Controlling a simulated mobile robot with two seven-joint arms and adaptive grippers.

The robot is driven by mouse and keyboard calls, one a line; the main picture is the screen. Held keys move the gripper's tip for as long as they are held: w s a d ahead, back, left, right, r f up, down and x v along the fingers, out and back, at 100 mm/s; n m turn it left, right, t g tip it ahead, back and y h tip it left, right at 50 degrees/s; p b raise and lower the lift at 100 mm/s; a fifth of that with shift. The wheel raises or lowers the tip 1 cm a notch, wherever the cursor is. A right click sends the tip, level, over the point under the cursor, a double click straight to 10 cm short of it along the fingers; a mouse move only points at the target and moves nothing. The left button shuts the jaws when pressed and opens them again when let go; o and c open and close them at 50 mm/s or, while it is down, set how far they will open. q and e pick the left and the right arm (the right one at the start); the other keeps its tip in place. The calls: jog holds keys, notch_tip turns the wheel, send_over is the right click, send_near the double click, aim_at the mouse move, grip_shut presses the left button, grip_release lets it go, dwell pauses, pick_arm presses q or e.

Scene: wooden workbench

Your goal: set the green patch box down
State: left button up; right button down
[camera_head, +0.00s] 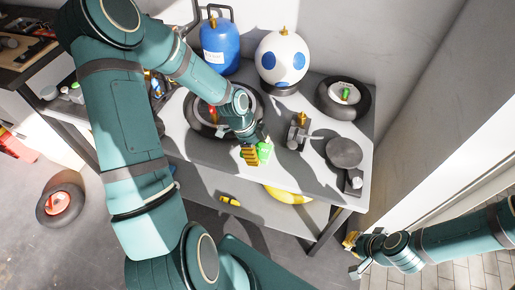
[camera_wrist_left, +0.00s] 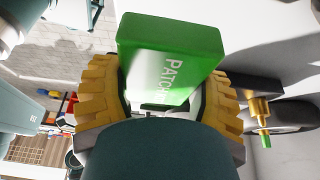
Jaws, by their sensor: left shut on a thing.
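The green patch box (camera_head: 265,151) is between the yellow fingers of my left gripper (camera_head: 255,155), over the front part of the grey bench top. In the left wrist view the green patch box (camera_wrist_left: 172,42) shows its green edge and a white face with "PATCH" lettering. The yellow fingers of the left gripper (camera_wrist_left: 160,100) press on both sides of it. I cannot tell whether the box touches the bench top. My right gripper (camera_head: 352,243) is at the lower right, off the bench, too small to tell whether it is open.
The bench top (camera_head: 210,158) holds a tire (camera_head: 191,112) behind the gripper, a small vise-like tool (camera_head: 298,132), a dark round disc (camera_head: 344,152) and a small tire (camera_head: 330,106) at the right.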

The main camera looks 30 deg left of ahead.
pick_arm(q)
jog(key=shift+w+f+b, duration=0.1)
jog(key=shift+f+b, duration=0.25)
jog(key=shift+f, duration=2.15)
jog(key=shift+f, duration=0.15)
jog(key=o, duration=1.2)
jog(key=shift+r, duration=0.2)
jog(key=p+v, duration=0.2)
jog(key=v, duration=1)
